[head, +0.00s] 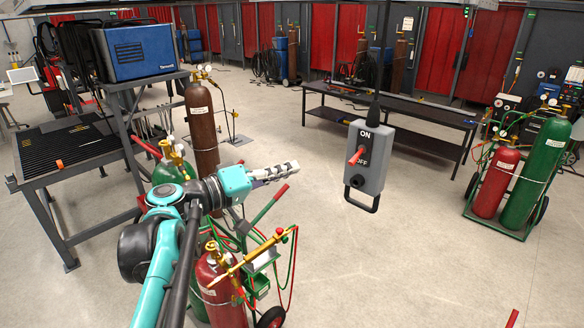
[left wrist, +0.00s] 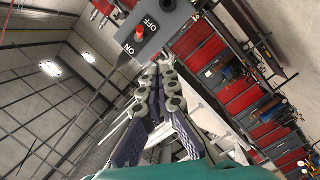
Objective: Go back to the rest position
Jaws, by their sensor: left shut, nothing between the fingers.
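My left gripper (head: 293,167) points right in the middle of the head view. Its fingers are closed together with nothing between them, as the left wrist view also shows (left wrist: 160,72). A grey switch box (head: 373,170) with ON and OFF labels and a red lever (head: 356,155) hangs from a black cable to the right of the gripper, apart from it in the head view. The box also shows at the top of the left wrist view (left wrist: 165,20), beyond the fingertips. My right gripper is not in view.
A cart with a red cylinder (head: 221,290) stands below my left arm, and a brown cylinder (head: 202,130) behind it. A slatted table (head: 70,148) and blue welder (head: 140,50) are at left. Another cylinder cart (head: 518,185) is at right. The middle floor is clear.

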